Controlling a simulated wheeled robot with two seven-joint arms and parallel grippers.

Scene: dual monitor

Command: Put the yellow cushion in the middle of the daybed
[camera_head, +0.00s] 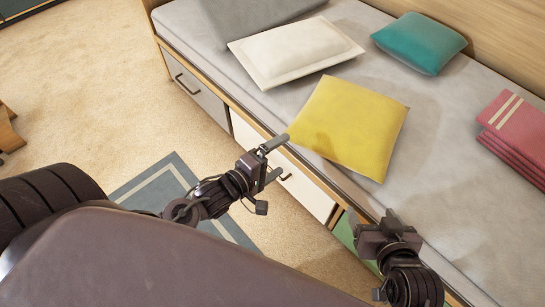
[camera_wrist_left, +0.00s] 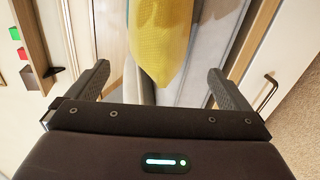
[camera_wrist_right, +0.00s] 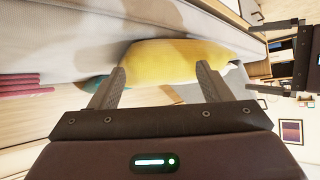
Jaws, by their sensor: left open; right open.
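The yellow cushion (camera_head: 350,125) lies flat on the grey mattress of the daybed (camera_head: 440,180), near its front edge. My left gripper (camera_head: 276,160) is open and empty just off the front edge, close to the cushion's left corner. In the left wrist view a corner of the cushion (camera_wrist_left: 160,45) shows ahead between the open fingers. My right gripper (camera_head: 385,232) is over the front edge, below and right of the cushion. In the right wrist view its fingers are open, with the cushion (camera_wrist_right: 180,62) ahead of them; contact cannot be told.
A white cushion (camera_head: 295,50) and a grey cushion (camera_head: 250,20) lie left of the yellow one. A teal cushion (camera_head: 420,42) lies at the back. Folded pink textiles (camera_head: 520,135) lie at the right. Drawers (camera_head: 200,95) front the daybed; a rug (camera_head: 160,185) lies on the floor.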

